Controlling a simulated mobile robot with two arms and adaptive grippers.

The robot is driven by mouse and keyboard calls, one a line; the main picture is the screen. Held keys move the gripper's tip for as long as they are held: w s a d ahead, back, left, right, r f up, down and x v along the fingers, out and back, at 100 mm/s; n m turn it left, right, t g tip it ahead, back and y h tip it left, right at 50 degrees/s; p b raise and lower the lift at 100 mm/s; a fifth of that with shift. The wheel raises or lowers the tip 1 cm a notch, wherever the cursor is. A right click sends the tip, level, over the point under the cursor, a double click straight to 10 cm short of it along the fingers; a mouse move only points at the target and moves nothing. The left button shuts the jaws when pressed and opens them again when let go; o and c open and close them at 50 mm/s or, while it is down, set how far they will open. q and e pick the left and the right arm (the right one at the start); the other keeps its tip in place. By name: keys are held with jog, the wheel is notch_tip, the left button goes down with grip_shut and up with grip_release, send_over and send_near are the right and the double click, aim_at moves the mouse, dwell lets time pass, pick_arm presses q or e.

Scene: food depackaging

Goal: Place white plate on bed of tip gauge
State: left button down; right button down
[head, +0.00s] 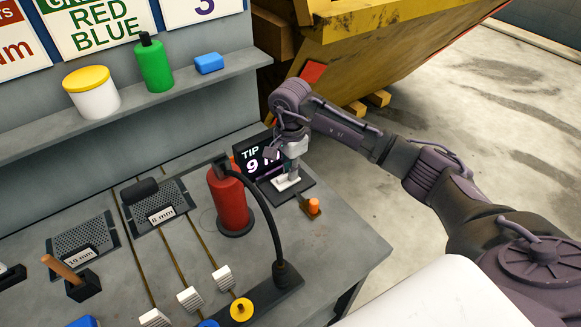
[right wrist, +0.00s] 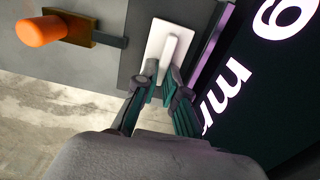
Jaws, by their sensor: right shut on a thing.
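The white plate (head: 285,184) has a raised rib on top. In the right wrist view the plate (right wrist: 156,50) lies over the dark bed (right wrist: 133,70) of the tip gauge. My right gripper (head: 291,166) points down at the plate, and its teal-padded fingers (right wrist: 158,92) are shut on the near end of the rib. The bed (head: 304,187) shows around the plate in the head view. I cannot tell whether the plate touches it. The gauge display (head: 247,167) reads "TIP" and 9, partly hidden by my gripper. My left gripper is not in view.
An orange-knobbed lever (head: 313,206) sits at the bed's front edge. A red cylinder (head: 229,203) and a black curved arm (head: 273,225) stand close to the left. Perforated plates (head: 160,206) lie farther left. The bench's right corner (head: 365,250) is clear. A yellow skip (head: 380,45) stands behind.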

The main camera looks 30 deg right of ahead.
jog(key=shift+f, duration=0.15)
jog(key=c, duration=1.2)
grip_release()
jog(key=shift+c, duration=0.2)
jog(key=shift+r, duration=0.3)
notch_tip(320, 180, up, 12)
jog(key=b, duration=0.3)
jog(key=shift+b, duration=0.3)
jog(key=shift+f, duration=0.15)
